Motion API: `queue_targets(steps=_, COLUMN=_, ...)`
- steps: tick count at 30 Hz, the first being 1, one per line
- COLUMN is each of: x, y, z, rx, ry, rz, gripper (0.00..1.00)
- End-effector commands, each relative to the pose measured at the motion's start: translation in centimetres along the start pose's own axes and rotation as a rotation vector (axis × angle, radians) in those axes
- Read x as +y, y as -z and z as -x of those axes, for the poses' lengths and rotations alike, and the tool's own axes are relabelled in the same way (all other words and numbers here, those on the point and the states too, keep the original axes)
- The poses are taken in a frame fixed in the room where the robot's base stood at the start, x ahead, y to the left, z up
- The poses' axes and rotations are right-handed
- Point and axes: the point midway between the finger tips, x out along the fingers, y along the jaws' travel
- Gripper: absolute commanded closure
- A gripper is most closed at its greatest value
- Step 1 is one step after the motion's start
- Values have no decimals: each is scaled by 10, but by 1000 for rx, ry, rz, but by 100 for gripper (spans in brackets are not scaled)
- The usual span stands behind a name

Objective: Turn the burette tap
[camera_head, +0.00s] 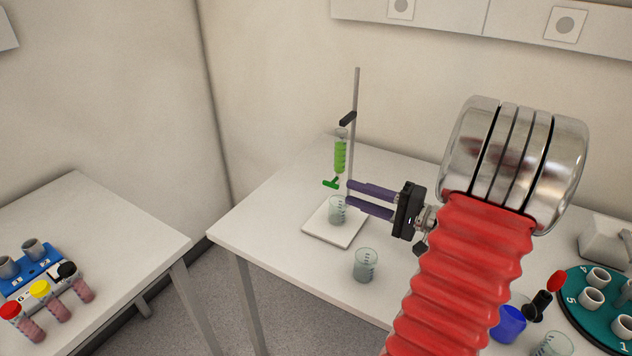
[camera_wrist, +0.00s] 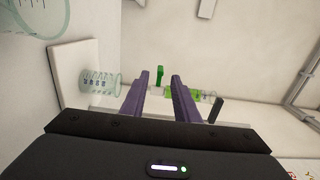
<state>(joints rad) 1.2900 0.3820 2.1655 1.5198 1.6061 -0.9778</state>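The burette (camera_head: 340,155) holds bright green liquid and hangs upright on a metal rod stand, clamped by a black holder (camera_head: 347,118). Its green tap (camera_head: 331,184) is at the lower end, above a small beaker (camera_head: 337,211) on the white stand base (camera_head: 322,231). My gripper (camera_head: 349,192) is open, its two purple fingers pointing left toward the tap, with the tips just right of it. In the wrist view, the green tap handle (camera_wrist: 160,74) shows between the fingertips (camera_wrist: 160,79); contact cannot be made out. The burette tube (camera_wrist: 205,96) is partly hidden behind the right finger.
A second beaker (camera_head: 365,265) stands on the table (camera_head: 285,262) in front of the base. A blue container (camera_head: 508,324) and a dark green round rack (camera_head: 572,312) are at right. A separate left table (camera_head: 100,215) holds a blue tube rack (camera_head: 48,262).

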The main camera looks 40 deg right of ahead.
Motion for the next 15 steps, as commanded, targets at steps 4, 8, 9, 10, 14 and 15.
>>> queue_targets(steps=4, x=0, y=-1, z=-21, rx=-3, ry=0, rz=0, gripper=72)
queue_targets(steps=8, x=0, y=-1, z=-39, rx=-3, ry=-1, rz=0, gripper=72)
queue_targets(steps=9, x=0, y=-1, z=-44, rx=-3, ry=0, rz=0, gripper=72)
queue_targets(steps=10, x=0, y=-1, z=-48, rx=-4, ry=-1, rz=0, gripper=72)
queue_targets(steps=14, x=0, y=-1, z=-66, rx=-4, ry=-1, rz=0, gripper=72)
queue_targets(steps=15, x=0, y=-1, z=-71, rx=-3, ry=0, rz=0, gripper=72)
